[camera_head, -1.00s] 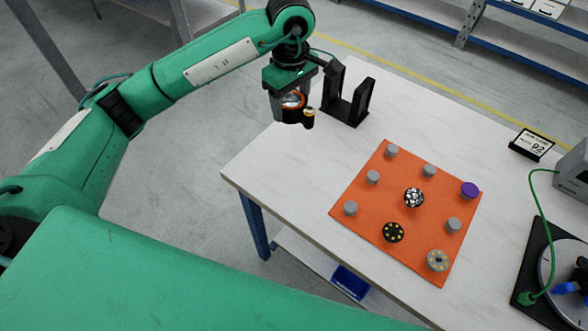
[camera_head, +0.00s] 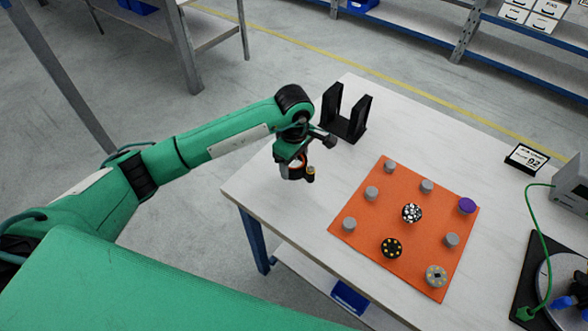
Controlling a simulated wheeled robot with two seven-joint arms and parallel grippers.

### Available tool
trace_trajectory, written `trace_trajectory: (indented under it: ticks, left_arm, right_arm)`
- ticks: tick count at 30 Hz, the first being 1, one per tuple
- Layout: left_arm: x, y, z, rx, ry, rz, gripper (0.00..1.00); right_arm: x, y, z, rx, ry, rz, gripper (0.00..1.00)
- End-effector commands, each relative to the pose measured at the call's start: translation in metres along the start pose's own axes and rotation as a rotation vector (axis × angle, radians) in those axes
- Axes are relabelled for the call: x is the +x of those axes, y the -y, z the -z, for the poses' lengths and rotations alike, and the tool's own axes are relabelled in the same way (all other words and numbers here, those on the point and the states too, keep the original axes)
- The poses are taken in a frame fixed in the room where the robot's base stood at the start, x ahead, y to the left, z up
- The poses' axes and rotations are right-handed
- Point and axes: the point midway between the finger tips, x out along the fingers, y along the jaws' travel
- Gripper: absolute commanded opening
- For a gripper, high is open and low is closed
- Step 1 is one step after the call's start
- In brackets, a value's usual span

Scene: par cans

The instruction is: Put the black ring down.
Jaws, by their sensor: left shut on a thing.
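My left gripper (camera_head: 294,165) hangs above the left side of the white table. It is shut on the black ring (camera_head: 297,176), which shows as a small dark band with an orange part inside and a small knob on its right side. The ring is partly hidden by the gripper. It appears to be above the tabletop, but I cannot tell the exact gap. My right gripper is not in view.
A black two-armed stand (camera_head: 345,118) is close behind the gripper, to its right. An orange mat (camera_head: 385,215) holds several grey, purple and patterned discs. A label stand (camera_head: 526,158) and a grey device (camera_head: 574,183) are at the right. The table's left corner is bare.

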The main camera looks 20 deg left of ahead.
Motion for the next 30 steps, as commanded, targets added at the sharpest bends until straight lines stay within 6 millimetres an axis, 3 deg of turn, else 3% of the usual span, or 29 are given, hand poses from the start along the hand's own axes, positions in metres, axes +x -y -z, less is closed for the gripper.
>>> trace_trajectory:
  ticks: [10,15,22,23,26,30]
  left_arm:
    - [0.041,0.001,0.000,0.001,0.001,0.002,0.42]
    - [0.043,0.000,0.000,0.001,-0.001,-0.001,0.42]
    - [0.046,0.000,0.000,0.001,-0.001,0.000,0.42]
    - [0.046,0.000,0.000,0.001,-0.001,0.000,0.64]
    - [0.046,0.000,0.000,0.001,0.000,0.000,0.84]
    - [0.046,0.000,0.000,0.001,-0.001,0.000,0.84]
  right_arm:
    - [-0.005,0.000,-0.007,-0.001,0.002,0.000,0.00]
    - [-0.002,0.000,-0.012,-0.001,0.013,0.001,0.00]
    - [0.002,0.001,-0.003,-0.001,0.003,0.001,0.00]
    - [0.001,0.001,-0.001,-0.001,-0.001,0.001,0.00]
    - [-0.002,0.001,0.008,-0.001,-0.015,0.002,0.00]
    - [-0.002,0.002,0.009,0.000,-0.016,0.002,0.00]
